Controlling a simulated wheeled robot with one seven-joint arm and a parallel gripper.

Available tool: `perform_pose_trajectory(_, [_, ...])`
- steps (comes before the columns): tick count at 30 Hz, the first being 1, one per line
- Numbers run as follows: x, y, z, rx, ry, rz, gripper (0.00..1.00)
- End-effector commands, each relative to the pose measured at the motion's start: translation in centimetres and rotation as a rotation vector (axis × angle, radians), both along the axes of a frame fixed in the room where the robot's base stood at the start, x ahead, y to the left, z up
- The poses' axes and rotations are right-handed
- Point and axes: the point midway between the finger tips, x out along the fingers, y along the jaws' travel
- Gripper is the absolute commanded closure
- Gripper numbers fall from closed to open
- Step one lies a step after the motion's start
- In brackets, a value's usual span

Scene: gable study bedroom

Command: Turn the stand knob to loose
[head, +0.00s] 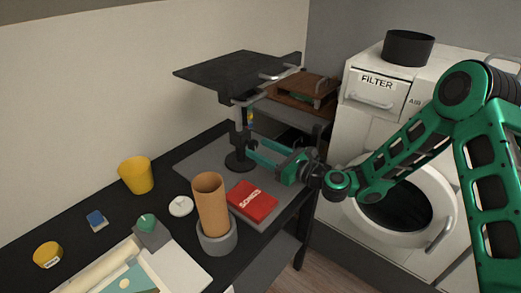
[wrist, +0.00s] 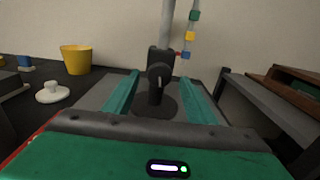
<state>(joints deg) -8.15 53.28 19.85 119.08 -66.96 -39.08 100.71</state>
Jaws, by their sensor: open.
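The stand (head: 239,162) has a round black base, an upright pole and a flat dark top (head: 237,75) with grey handles. It stands on a grey mat on the black desk. In the wrist view its dark clamp with the knob (wrist: 160,72) sits low on the grey pole (wrist: 167,25), straight ahead. A light mark shows on the knob; I cannot read its setting. My gripper (head: 257,151) is open beside the stand, level and pointing at it. In the wrist view, its two teal fingers (wrist: 160,88) lie left and right of the knob, apparently without touching it.
A red box (head: 251,202) and a brown cylinder in a grey holder (head: 217,240) stand near the front edge. A yellow cup (head: 135,175) and a white lidded disc (head: 181,206) are left. Coloured blocks (wrist: 190,36) hang beside the pole. A washing machine (head: 398,190) stands right.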

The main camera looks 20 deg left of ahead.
Motion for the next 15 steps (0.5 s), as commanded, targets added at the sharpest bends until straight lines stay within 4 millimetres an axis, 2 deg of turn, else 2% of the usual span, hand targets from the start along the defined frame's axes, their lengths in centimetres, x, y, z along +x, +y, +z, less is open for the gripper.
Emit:
perform_pose_trajectory(5, [0.39, 0.92, 0.03, 0.0, -0.001, -0.001, 0.49])
perform_pose_trajectory(13, [0.44, 1.0, 0.02, 0.0, 0.0, -0.001, 0.49])
perform_pose_trajectory(14, [0.44, 0.99, 0.02, 0.0, 0.0, -0.001, 0.54])
perform_pose_trajectory(15, [0.44, 0.99, 0.02, 0.0, 0.0, -0.001, 0.63])
